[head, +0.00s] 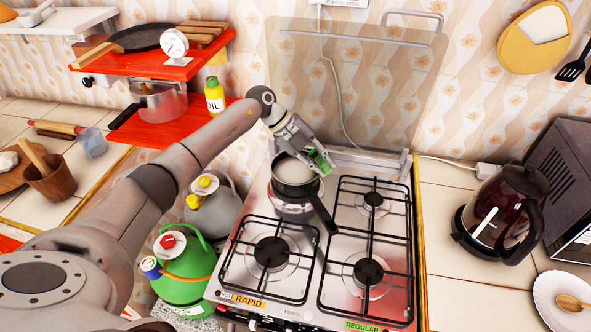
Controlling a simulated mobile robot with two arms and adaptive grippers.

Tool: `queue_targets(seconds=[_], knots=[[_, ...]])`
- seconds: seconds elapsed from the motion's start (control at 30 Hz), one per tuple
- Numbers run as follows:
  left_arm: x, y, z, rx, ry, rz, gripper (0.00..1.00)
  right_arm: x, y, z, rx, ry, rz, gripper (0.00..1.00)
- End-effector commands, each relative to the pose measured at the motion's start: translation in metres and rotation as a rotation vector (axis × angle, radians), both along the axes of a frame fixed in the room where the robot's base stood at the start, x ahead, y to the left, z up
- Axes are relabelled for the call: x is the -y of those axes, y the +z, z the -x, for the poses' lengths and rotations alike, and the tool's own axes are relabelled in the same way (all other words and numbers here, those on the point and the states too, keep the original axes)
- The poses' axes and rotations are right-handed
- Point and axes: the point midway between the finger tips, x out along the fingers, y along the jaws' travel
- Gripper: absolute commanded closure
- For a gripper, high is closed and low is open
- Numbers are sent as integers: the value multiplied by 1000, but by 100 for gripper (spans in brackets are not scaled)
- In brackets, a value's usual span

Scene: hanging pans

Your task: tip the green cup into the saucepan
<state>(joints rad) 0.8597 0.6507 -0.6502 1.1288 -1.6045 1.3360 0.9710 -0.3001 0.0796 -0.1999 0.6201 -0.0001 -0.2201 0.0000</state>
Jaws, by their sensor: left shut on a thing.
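The saucepan (294,186) is dark with a pale inside and a long black handle. It stands on the back left burner of the stove, its handle pointing toward the front right. My left gripper (316,160) is over the right back part of the saucepan's rim. It is shut on the green cup (321,161), which shows as a small green shape between the fingers. The cup looks tilted, but its opening and contents are too small to tell. The gripper hides part of the cup and of the pan's far rim. My right gripper is not in view.
The gas stove (335,245) has other burners, all empty. A clear raised lid (350,85) stands behind it. A red shelf (165,128) with an oil bottle (214,95) is at the left. A kettle (503,213) stands at the right. Gas bottles (185,275) stand left of the stove.

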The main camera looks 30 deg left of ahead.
Motion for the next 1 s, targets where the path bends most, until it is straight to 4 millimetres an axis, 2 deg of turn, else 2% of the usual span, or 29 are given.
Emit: queue_targets(seconds=[0.03, 0.13, 0.27, 0.67, 0.93, 1.0], knots=[[-2, -8, 0, 8, 2, 23, 100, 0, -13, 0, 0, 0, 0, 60], [-6, -12, 1, 23, 4, 68, 100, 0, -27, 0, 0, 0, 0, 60], [-8, -6, 2, 44, 3, 132, 100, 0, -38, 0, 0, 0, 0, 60], [-16, -1, 5, 114, 2, 350, 100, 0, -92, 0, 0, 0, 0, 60], [-25, 6, 8, 165, 3, 511, 100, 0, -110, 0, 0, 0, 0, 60], [-33, 5, 10, 178, 5, 552, 100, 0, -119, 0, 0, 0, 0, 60]])
